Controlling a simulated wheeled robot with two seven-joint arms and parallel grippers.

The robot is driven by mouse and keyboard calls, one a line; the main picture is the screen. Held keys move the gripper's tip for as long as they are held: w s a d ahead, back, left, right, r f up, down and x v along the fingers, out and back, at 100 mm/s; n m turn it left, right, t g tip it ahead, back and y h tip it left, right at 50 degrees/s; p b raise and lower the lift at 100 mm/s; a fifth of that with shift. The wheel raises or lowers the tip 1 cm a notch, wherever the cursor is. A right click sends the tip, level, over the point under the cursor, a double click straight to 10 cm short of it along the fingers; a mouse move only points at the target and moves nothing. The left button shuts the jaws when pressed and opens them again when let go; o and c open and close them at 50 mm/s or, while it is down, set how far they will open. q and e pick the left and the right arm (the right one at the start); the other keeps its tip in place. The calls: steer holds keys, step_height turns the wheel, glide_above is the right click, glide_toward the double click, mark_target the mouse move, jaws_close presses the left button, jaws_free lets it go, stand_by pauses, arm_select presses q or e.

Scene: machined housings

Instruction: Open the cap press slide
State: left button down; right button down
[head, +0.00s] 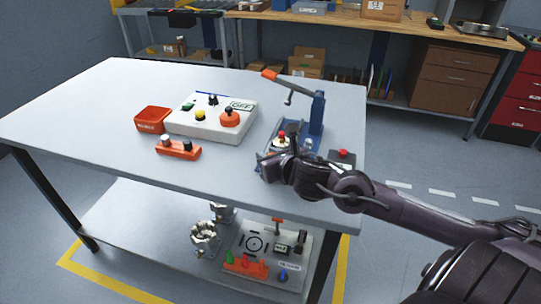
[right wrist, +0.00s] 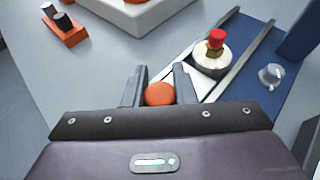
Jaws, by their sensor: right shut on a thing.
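The blue cap press (head: 317,115) stands at the right end of the table, its orange-handled lever (head: 272,75) raised to the upper left. Its slide has pale rails (right wrist: 240,75) on a blue base. A white round part with a brass collar and red cap (right wrist: 215,52) sits between the rails; it also shows in the head view (head: 281,140). My right gripper (right wrist: 160,92) is shut on the orange ball knob (right wrist: 160,95) at the slide's near end. In the head view my right gripper (head: 272,165) hides this knob. My left gripper is out of view.
A small box with a red button (head: 342,156) is right of the press. The table's left part is clear.

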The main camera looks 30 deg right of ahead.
steer(key=shift+w+d, duration=0.1)
steer(key=shift+d, duration=0.05)
steer(key=c, duration=1.2)
jaws_free()
